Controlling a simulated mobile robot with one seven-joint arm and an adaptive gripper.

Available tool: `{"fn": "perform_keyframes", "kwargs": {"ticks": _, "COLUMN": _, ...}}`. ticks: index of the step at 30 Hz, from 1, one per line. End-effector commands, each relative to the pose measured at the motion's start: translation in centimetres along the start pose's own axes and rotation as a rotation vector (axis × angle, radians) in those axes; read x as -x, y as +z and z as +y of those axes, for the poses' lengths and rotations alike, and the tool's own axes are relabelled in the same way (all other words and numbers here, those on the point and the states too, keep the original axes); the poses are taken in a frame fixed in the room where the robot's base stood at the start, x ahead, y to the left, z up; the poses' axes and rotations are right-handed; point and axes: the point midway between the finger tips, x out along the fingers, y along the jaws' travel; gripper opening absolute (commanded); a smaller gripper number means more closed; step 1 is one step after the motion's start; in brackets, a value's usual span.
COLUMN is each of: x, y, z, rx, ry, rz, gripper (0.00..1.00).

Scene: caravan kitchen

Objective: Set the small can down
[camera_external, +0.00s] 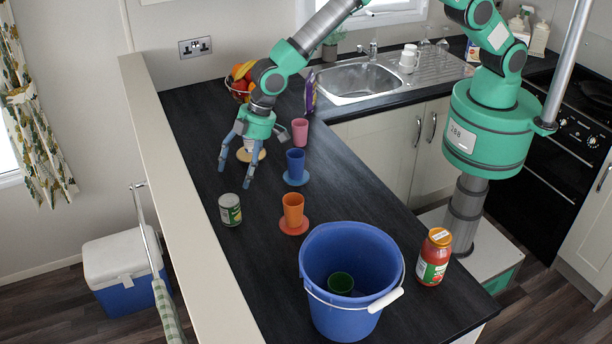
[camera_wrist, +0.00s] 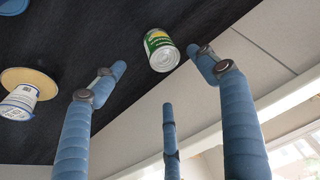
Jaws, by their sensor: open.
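The small can (camera_external: 230,209), silver with a green and white label, stands upright on the dark counter near its left edge. It also shows in the wrist view (camera_wrist: 161,50), beyond my fingertips and apart from them. My gripper (camera_external: 236,174) is open and empty above the counter, its blue fingers spread and pointing down. In the external view it is farther back than the can. In the wrist view the gripper (camera_wrist: 160,76) has one finger on each side and a third below the can.
Pink (camera_external: 299,131), blue (camera_external: 295,166) and orange (camera_external: 293,209) cups stand right of my gripper. A white-and-blue cup (camera_wrist: 22,98) sits on a yellow coaster (camera_wrist: 30,78). A blue bucket (camera_external: 350,252) holding a green cup and a red-labelled jar (camera_external: 434,257) stand in front.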

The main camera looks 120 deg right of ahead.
Motion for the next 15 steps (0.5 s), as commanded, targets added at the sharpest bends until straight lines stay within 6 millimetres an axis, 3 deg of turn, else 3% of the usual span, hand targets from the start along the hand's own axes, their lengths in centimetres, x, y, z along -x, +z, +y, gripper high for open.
{"fn": "perform_keyframes", "kwargs": {"ticks": 15, "x": 0.91, "y": -0.06, "z": -0.05, "rx": 0.000, "ry": 0.000, "rz": 0.002, "gripper": 0.73}}
